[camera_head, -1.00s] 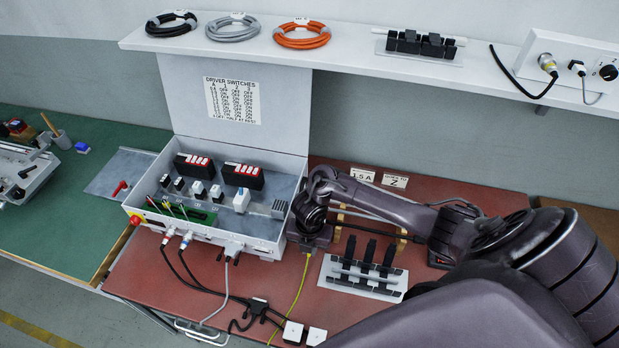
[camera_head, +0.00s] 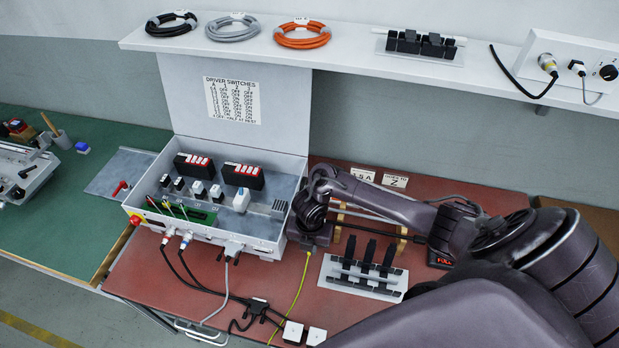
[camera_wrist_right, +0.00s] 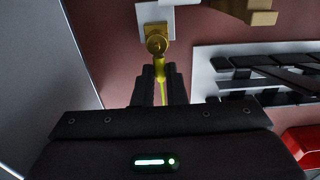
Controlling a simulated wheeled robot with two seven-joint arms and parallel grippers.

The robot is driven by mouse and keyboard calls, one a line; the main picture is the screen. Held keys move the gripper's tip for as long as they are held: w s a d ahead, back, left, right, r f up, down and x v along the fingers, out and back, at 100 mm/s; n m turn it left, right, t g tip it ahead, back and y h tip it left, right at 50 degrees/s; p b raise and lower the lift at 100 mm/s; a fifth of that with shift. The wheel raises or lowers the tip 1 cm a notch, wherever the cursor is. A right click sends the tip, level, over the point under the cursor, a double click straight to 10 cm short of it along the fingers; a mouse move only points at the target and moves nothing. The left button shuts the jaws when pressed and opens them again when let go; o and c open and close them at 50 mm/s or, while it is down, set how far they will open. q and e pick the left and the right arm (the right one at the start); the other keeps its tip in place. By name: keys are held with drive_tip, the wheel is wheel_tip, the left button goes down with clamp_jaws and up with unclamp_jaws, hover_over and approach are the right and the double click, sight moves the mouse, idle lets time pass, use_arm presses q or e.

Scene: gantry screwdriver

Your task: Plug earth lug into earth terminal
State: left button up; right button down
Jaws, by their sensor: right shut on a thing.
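The yellow earth lead (camera_head: 299,290) runs from my right gripper down over the red bench top. My right gripper (camera_wrist_right: 160,80) is shut on the earth lug (camera_wrist_right: 160,68) at the end of this lead, beside the right wall of the grey control box (camera_head: 262,246). In the right wrist view, a round brass piece (camera_wrist_right: 156,43) on a yellowish square, which looks like the earth terminal, lies directly ahead of the fingertips. The lug's tip meets or overlaps its lower edge; whether it is seated cannot be told. In the head view my arm hides the terminal. My left gripper is not in view.
A white rack with black clips (camera_head: 362,276) stands right of the gripper. Wooden blocks (camera_head: 401,243) with rods lie behind it.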

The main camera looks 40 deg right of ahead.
drive_tip(key=shift+w+d, duration=0.35)
drive_tip(key=shift+d, duration=0.1)
idle(0.5)
drive_tip(key=c, duration=1.4)
unclamp_jaws()
drive_tip(key=shift+r, duration=0.15)
drive_tip(key=shift+r+p, duration=2.45)
drive_tip(key=shift+r, duration=0.15)
